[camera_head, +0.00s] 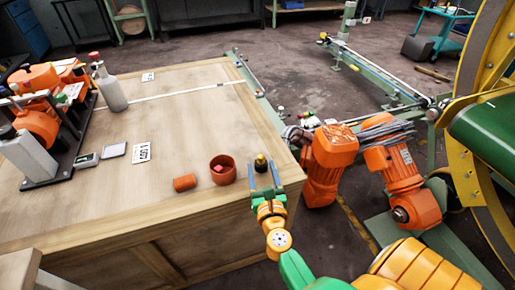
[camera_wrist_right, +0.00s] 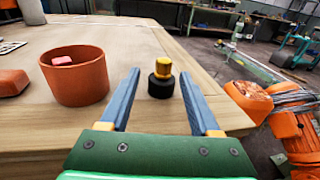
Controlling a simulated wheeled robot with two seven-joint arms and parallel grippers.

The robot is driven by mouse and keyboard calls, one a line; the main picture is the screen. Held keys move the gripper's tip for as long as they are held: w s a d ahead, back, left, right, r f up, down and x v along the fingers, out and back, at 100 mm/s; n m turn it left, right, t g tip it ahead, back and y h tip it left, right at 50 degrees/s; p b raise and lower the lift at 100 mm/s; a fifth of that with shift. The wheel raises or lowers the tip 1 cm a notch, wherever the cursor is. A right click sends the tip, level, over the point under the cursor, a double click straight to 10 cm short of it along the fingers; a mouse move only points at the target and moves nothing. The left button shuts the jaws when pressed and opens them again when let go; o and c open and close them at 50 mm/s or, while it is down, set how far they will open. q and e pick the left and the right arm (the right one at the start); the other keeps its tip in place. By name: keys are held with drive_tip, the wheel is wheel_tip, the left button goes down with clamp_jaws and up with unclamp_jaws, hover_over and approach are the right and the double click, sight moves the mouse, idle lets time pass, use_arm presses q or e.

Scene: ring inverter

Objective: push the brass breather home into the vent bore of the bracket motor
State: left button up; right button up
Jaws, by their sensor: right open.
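The brass breather (camera_wrist_right: 162,68) shows as a yellow cap on a dark round base, upright on the wooden bench near its right corner. It also shows small in the head view (camera_head: 261,160). My right gripper (camera_head: 262,170) is open, its two blue-grey fingers pointing at the breather, one to each side in the picture. In the wrist view the gripper (camera_wrist_right: 160,85) has visible gaps between each finger and the breather. My left gripper is not in view.
A grey bottle (camera_head: 111,92) and more orange units (camera_head: 38,125) are at the bench's left. The bench (camera_head: 190,125) middle is mostly clear.

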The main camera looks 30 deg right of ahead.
drive_tip(key=x, duration=0.7)
drive_tip(key=shift+d+r, duration=0.2)
drive_tip(key=shift+s+r, duration=0.1)
clamp_jaws()
